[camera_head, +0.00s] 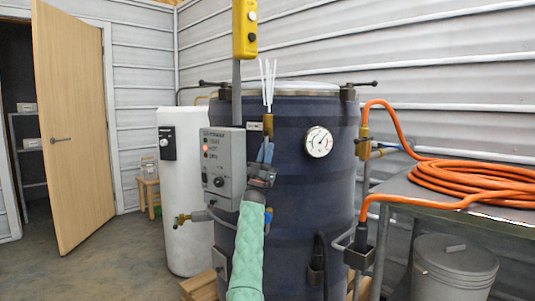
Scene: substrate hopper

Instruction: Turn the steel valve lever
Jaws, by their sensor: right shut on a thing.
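A brass valve (267,124) sits on the front of the dark blue drum, with white strips rising above it. A narrow blue-grey lever (265,151) hangs below the valve, roughly vertical. My right gripper (264,168), at the end of my green-sleeved arm, is shut on the lower end of this lever. The gripper's dark body hides that end and the exact contact. My left gripper is not in view.
A grey control box (223,165) stands close left of my gripper. The drum (330,195) carries a gauge (319,142). An orange hose (475,180) lies coiled on a metal table at right. A white tank (185,220) stands left. The floor (115,265) at left is clear.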

